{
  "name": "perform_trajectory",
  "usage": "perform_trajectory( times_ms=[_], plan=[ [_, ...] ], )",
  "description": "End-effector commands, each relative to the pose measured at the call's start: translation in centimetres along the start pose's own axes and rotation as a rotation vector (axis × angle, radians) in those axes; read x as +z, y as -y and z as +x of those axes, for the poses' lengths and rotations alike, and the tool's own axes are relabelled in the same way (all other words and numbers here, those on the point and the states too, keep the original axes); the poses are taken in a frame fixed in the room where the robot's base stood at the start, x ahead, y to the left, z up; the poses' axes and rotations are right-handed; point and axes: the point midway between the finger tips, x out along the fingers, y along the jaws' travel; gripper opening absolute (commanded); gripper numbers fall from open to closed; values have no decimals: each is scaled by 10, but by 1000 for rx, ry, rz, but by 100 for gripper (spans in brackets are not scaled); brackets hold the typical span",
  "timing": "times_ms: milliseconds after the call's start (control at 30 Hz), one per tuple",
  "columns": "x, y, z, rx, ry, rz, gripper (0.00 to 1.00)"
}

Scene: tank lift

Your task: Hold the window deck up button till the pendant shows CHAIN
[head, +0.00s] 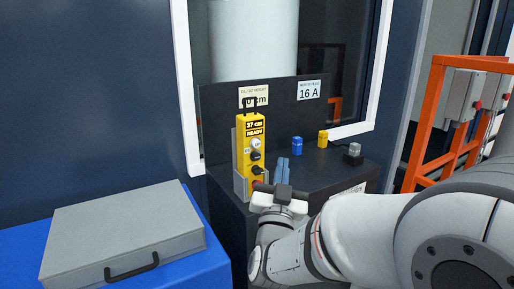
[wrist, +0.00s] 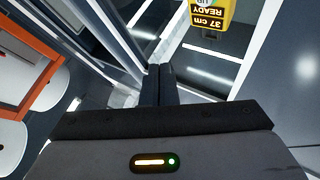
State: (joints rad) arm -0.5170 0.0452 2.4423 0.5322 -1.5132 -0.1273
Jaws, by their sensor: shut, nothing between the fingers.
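The yellow pendant (head: 251,150) stands upright in a grey holder on the dark console below the window. Its display reads 37 cm and READY. Several round buttons run down its face, a pale one on top, dark ones below, and a red one at the bottom partly behind my arm. In the wrist view the pendant's top (wrist: 209,14) shows upside down at the upper edge, with 37 cm, READY and part of an UP label. My gripper (head: 282,160) is shut and empty, in front of and right of the pendant's lower part; its fingers (wrist: 163,68) are together.
Small blue (head: 297,145), yellow (head: 322,138) and grey (head: 352,153) items stand on the console (head: 320,168) to the right. A sign reads 16 A (head: 310,91). A grey case (head: 125,235) lies on a blue surface at left. An orange rail (head: 432,125) stands at right.

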Motion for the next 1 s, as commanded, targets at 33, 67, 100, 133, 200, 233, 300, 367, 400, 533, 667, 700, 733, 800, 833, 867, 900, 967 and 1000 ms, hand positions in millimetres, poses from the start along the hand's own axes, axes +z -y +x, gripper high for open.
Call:
perform_trajectory(
  times_ms=[33,67,100,133,200,233,300,367,400,533,667,700,733,800,833,867,900,967,1000],
  plan=[
    [0,0,0,0,0,0,0],
    [0,0,0,0,0,0,0],
    [0,0,0,0,1,0,0],
    [0,0,1,0,1,0,0],
    [1,2,3,-1,2,0,0],
    [2,3,4,-1,2,0,0],
    [5,6,9,-1,2,0,0],
    [8,10,14,-1,4,0,0],
    [11,13,18,-1,3,0,0],
    [20,23,31,-2,5,-1,0],
    [30,32,43,-1,4,0,0],
    [35,34,45,-1,2,1,0],
    [37,35,47,-1,2,1,0],
    [40,39,52,-1,1,1,0],
    [41,40,54,-1,1,1,0],
    [42,41,55,-1,1,1,0],
    [44,42,57,-1,2,1,0],
    [45,44,59,-2,3,1,0],
    [45,45,60,-2,2,1,0]
  ],
)
